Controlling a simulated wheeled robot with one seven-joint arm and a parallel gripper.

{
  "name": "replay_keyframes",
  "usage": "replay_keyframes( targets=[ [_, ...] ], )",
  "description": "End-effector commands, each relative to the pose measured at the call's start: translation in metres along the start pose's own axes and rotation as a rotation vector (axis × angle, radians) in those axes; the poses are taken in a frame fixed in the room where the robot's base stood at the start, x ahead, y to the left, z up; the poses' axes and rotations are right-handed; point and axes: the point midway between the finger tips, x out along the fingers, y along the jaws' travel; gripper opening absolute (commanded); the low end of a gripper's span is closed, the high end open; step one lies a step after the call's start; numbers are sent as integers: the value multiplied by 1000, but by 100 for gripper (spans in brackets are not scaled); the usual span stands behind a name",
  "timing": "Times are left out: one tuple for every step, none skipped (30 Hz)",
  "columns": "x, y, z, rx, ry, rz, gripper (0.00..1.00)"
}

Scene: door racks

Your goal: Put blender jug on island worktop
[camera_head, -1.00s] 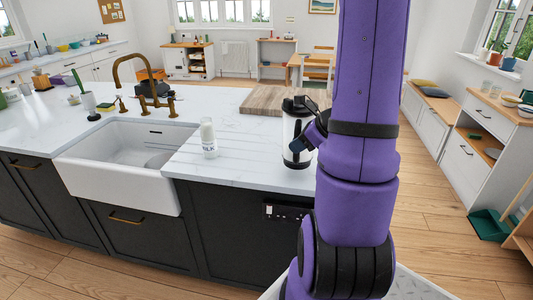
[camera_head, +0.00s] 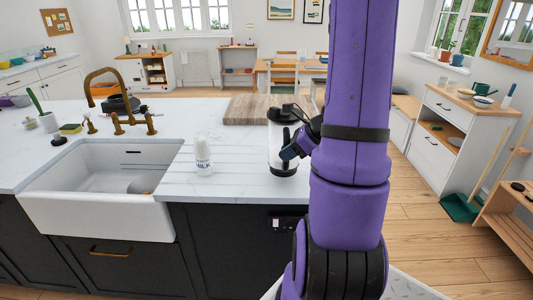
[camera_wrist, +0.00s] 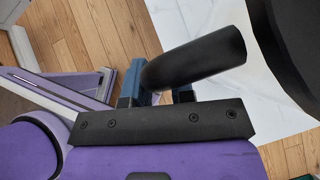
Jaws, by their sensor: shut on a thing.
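The blender jug (camera_head: 277,148), clear-white with a black lid and black base, is upright at the right end of the island worktop (camera_head: 231,181). I cannot tell whether its base touches the marble or is just above it. My gripper (camera_head: 299,147) is at the jug's right side, shut on its black handle. In the wrist view the handle (camera_wrist: 200,55) runs between the blue fingers of my gripper (camera_wrist: 158,96), with pale worktop (camera_wrist: 200,18) beyond. A dark part of the jug fills the upper right corner there. My purple arm hides the worktop's right end.
A white milk bottle (camera_head: 203,157) stands left of the jug. A wooden board (camera_head: 248,109) lies behind it. The white sink (camera_head: 100,205) and brass tap (camera_head: 105,95) are to the left. Bare marble lies between bottle and jug.

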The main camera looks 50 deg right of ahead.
Motion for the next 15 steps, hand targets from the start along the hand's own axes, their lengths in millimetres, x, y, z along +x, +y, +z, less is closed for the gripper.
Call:
replay_keyframes(
  targets=[
    [7, -7, 6, -4, -1, 1, 0],
    [10, -10, 9, -4, -2, 0, 0],
    [16, -15, 13, -3, -1, 0, 0],
    [20, -19, 15, -4, 0, 0, 0],
    [23, -22, 19, -4, -1, 0, 0],
    [28, -26, 23, -4, -2, 1, 0],
    [32, -30, 25, -3, -2, 0, 0],
    [35, -34, 28, -3, -1, -1, 0],
    [39, -37, 31, -3, -1, -1, 0],
    [42, -40, 33, -3, -1, -1, 0],
    [45, -42, 35, -3, -1, -1, 0],
    [48, -45, 38, -3, -2, -1, 0],
    [50, -47, 39, -2, -1, -1, 0],
    [51, -48, 40, -2, -1, -1, 0],
    [53, -50, 41, -2, -1, -1, 0]
  ],
)
